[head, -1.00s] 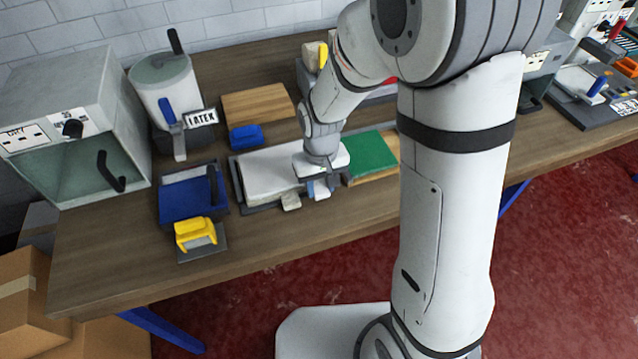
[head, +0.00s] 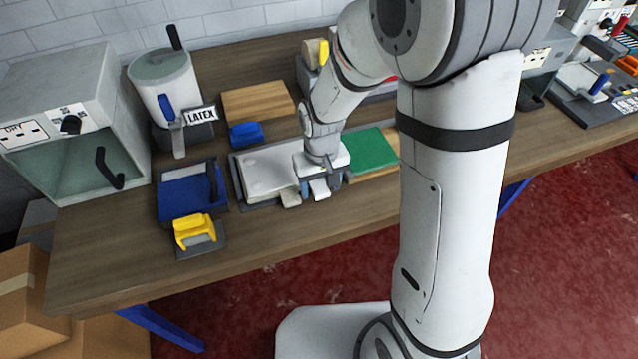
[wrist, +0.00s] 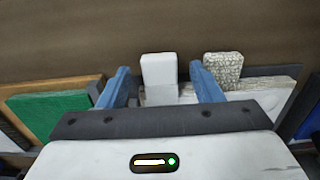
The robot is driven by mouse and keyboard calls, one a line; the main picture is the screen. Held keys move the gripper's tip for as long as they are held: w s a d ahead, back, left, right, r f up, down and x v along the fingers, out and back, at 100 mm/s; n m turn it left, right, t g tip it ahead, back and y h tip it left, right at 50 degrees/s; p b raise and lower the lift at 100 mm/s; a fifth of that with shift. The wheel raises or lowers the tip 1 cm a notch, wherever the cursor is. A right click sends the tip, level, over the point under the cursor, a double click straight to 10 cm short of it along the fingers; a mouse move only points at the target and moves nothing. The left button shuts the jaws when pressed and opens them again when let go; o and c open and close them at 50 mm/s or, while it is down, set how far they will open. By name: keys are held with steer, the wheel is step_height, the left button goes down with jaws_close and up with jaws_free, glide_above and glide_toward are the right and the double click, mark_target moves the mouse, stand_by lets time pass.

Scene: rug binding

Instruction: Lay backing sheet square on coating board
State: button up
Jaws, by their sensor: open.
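A pale sheet (head: 266,172), apparently the backing sheet, lies on a dark grey board (head: 236,184), apparently the coating board, at the middle of the bench. Its left edges look about parallel to the board's; my gripper hides its right end. A smooth white tab (wrist: 159,75) sticks out at the front edge; it also shows in the head view (head: 320,187). A rough beige tab (head: 291,200) is to its left there, and the wrist view shows it too (wrist: 223,66). My gripper (head: 319,189) is open, its blue fingers (wrist: 160,71) either side of the white tab, apart from it.
A green pad (head: 371,152) on a wooden board is right of my gripper. Left are a blue tray (head: 185,205) with a handle, a yellow-handled tool (head: 195,230) and a blue block (head: 246,134). A latex jug (head: 166,85) and a drying box (head: 70,130) stand behind left.

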steer(key=shift+r, duration=0.1)
steer(key=shift+r, duration=3.9)
steer(key=s+d+r+m+t, duration=0.3)
steer(key=s+d+r, duration=0.6)
steer(key=s+d, duration=0.3)
steer(key=shift+s+r, duration=0.2)
